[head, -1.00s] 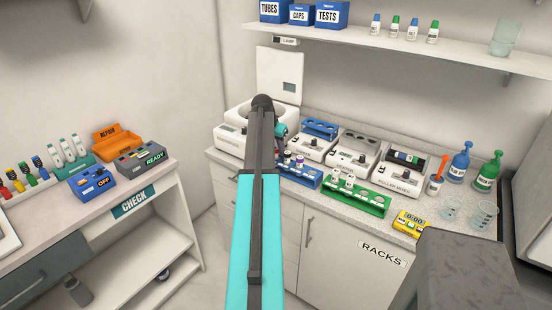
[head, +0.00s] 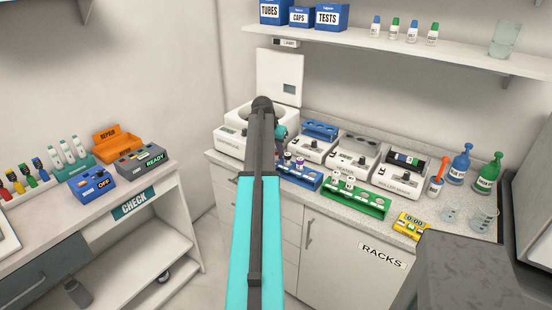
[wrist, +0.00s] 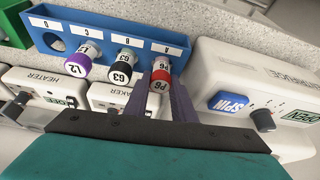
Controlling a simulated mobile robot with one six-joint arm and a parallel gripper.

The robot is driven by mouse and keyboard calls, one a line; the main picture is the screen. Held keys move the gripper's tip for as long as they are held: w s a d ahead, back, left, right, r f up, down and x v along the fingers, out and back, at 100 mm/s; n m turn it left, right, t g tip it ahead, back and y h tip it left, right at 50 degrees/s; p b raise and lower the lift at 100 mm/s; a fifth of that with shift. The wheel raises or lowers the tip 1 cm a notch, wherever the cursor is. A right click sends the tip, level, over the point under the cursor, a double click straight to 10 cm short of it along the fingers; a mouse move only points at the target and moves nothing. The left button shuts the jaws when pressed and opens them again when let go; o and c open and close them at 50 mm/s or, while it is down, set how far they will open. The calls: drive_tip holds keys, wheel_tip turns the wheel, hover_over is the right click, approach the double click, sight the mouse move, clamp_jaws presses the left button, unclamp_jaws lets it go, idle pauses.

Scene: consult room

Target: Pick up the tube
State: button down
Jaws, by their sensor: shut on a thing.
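The tube with a red cap marked P6 (wrist: 160,78) is in the wrist view, by the slot labelled A of the blue rack (wrist: 85,35). My gripper (wrist: 164,88) has one finger on each side of this tube and is shut on it. I cannot tell whether the tube's lower end is still in the slot. In the head view my arm hides the red-capped tube; the blue rack (head: 309,183) shows right of the arm.
The centrifuge (wrist: 235,92) stands close on the right in the wrist view, with the heater (wrist: 35,78) and shaker on the near side.

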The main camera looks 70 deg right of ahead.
drive_tip(key=shift+r, duration=0.1)
wheel_tip(320, 180, up, 10)
drive_tip(key=b, duration=0.3)
idle(0.5)
idle(0.5)
